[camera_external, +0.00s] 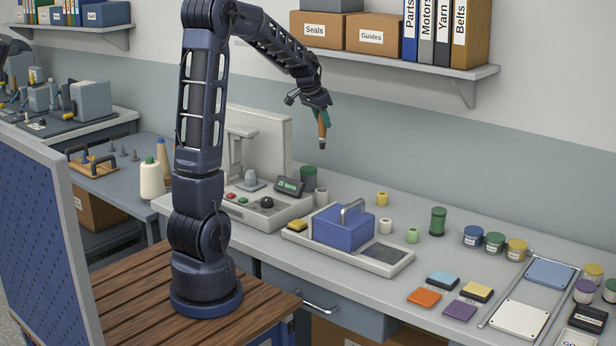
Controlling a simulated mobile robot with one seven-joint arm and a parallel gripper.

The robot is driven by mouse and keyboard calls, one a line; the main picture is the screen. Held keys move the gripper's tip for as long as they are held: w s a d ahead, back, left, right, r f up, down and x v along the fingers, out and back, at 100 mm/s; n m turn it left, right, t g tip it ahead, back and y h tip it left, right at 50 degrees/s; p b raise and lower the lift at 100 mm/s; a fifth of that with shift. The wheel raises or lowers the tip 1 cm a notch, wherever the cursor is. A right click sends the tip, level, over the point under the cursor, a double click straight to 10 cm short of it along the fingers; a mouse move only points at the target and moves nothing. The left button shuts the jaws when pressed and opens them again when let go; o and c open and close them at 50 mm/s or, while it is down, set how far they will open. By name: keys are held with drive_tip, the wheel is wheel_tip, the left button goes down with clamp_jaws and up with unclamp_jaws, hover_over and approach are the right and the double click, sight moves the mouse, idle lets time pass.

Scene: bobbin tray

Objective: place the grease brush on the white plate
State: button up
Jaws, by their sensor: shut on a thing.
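My gripper (319,105) is raised high above the bench, in front of the wall and below the shelf. It is shut on the grease brush (322,131), which has an orange-brown body and a dark lower tip. The brush hangs nearly upright, tip down, well clear of the bench. A green part shows beside its upper end, where the fingers hide some of it. The white plate (519,319) is a flat square in the near part of a metal-railed frame at the right of the bench. Its top looks bare. My gripper is far to the left of it.
A blue box with a handle (343,228) sits on a pale tray in the middle. Coloured pads (460,311), a blue plate (550,273) and several jars (495,242) are near the white plate. The shelf (440,72) overhangs at the back.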

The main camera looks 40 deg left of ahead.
drive_tip(key=w+d+m+g+h, duration=0.25)
drive_tip(key=d+m, duration=0.65)
drive_tip(key=d, duration=3.3)
drive_tip(key=s+d+r+m+g, duration=0.15)
drive_tip(key=s+d, duration=0.25)
drive_tip(key=d, duration=0.6)
drive_tip(key=s+d+f+m, duration=0.1)
drive_tip(key=s+d+m, duration=0.25)
drive_tip(key=d, duration=0.65)
drive_tip(key=s+d+m+g, duration=0.2)
drive_tip(key=s+d+m, duration=0.2)
drive_tip(key=s+d, duration=1.55)
wheel_tip(320, 180, down, 19)
drive_tip(key=shift+d+f, duration=0.2)
drive_tip(key=shift+d, duration=0.05)
drive_tip(key=shift+w+h, duration=0.1)
drive_tip(key=shift+h, duration=0.15)
drive_tip(key=o, duration=0.5)
drive_tip(key=shift+f, duration=0.15)
drive_tip(key=o, duration=0.5)
